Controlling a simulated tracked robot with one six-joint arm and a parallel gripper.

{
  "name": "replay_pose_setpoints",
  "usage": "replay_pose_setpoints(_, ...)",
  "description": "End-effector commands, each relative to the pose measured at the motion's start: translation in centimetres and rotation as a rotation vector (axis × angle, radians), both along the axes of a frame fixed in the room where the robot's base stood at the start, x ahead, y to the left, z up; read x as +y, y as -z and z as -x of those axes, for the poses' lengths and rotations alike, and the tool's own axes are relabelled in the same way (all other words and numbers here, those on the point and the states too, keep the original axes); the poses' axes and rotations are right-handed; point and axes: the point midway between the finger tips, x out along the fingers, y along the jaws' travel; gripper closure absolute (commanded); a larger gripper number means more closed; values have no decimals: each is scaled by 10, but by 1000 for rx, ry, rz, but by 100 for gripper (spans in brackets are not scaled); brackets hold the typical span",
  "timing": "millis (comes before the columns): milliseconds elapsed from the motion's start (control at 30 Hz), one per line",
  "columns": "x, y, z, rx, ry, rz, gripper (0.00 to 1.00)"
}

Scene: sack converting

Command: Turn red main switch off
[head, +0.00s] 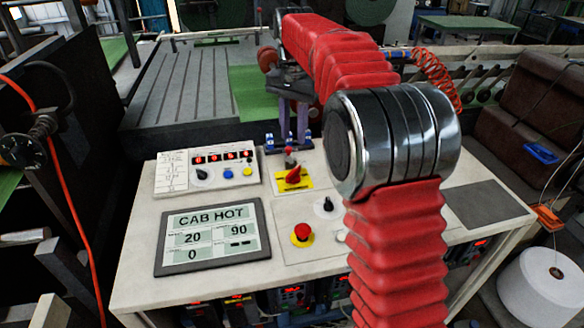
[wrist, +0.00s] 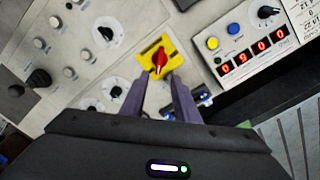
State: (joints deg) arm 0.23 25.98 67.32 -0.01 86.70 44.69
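The red main switch (head: 293,176) is a rotary handle on a yellow plate, set in the light control desk. Its handle lies at a slant across the plate in the head view. In the wrist view the switch (wrist: 158,60) is near the centre, just past my fingertips. My gripper (head: 294,138) has its two purple fingers pointing down behind the switch in the head view. In the wrist view my gripper (wrist: 159,80) is open, with a gap between the fingers and nothing held. The fingertips look near the plate's edge; whether they touch it I cannot tell.
A red mushroom button (head: 302,232) on a yellow ring and a black knob (head: 326,206) sit in front of the switch. A display reading CAB HOT (head: 212,236) and a box with red digits (head: 208,172) are left. Small blue parts (head: 275,145) stand behind the switch.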

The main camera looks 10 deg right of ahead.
Motion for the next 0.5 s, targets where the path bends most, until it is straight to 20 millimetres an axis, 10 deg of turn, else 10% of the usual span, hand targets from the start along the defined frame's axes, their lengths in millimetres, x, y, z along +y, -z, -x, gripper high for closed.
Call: replay_pose_setpoints(500, 0, 78, 1, 4, 0, 0, 72)
